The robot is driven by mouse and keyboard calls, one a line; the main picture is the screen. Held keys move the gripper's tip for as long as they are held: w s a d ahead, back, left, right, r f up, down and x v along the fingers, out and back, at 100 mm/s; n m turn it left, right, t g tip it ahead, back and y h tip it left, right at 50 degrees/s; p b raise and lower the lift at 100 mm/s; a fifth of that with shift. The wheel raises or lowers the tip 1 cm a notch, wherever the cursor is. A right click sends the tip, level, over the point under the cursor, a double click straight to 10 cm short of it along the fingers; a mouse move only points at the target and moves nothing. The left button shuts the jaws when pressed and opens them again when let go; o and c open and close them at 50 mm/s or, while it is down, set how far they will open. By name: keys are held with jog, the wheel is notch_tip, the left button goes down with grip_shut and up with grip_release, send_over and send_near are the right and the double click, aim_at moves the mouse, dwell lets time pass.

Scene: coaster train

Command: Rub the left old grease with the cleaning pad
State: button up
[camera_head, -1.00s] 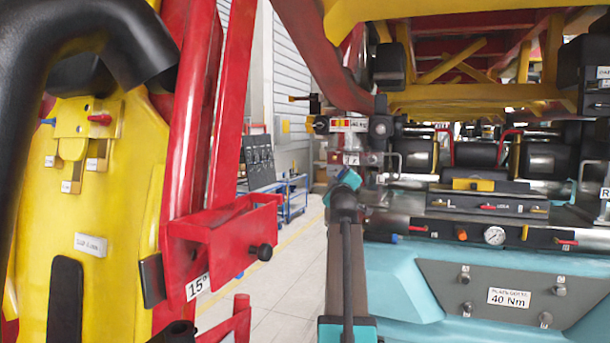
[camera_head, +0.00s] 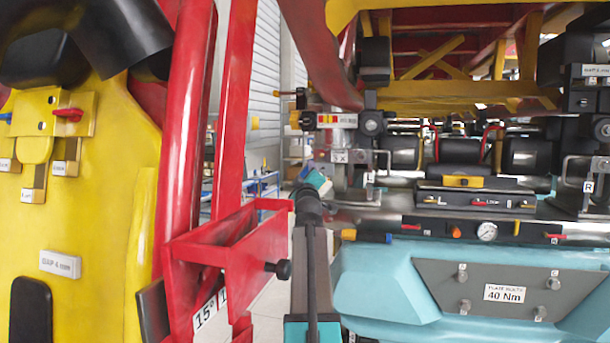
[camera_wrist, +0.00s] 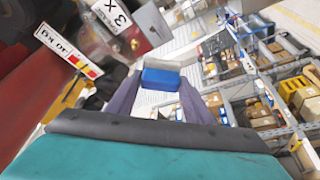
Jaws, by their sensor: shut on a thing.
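My gripper (camera_head: 318,182) is at the middle of the head view, at the end of my arm, left of the train's front coupling. In the wrist view, the purple-grey fingers of my gripper (camera_wrist: 160,88) are shut on the cleaning pad (camera_wrist: 161,79), a small block with a blue face and a pale grey layer. The pad is in the air and no contact with a surface shows. In the head view, the end of my arm largely hides it. I cannot make out old grease in either view. A plate marked L (camera_head: 370,178) is just right of my gripper.
A red bracket box (camera_head: 235,265) with a black knob is close on the left, beside a yellow panel (camera_head: 95,220). The teal machine body (camera_head: 385,280) fills the lower right.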

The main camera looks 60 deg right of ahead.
jog(key=shift+w, duration=0.1)
jog(key=shift+w+d+b, duration=0.25)
jog(key=shift+d+b, duration=0.15)
jog(key=shift+d, duration=0.55)
jog(key=shift+w+d+b, duration=0.3)
jog(key=shift+d+b, duration=0.1)
jog(key=shift+d, duration=0.55)
jog(key=shift+w+d+b, duration=0.25)
jog(key=shift+d+b, duration=0.15)
jog(key=shift+d, duration=0.55)
jog(key=shift+w+d+b, duration=0.3)
jog(key=shift+d+b, duration=0.65)
jog(key=shift+b, duration=0.3)
jog(key=shift+s+d+f+b, duration=0.1)
jog(key=shift+s+b, duration=0.2)
jog(key=shift+b, duration=0.45)
jog(key=shift+s+d+b, duration=0.15)
jog(key=shift+s+b, duration=0.5)
jog(key=shift+b, duration=0.6)
jog(key=shift+s+d+b, duration=0.15)
jog(key=shift+s+b, duration=0.45)
jog(key=shift+b, duration=0.6)
jog(key=shift+s, duration=0.15)
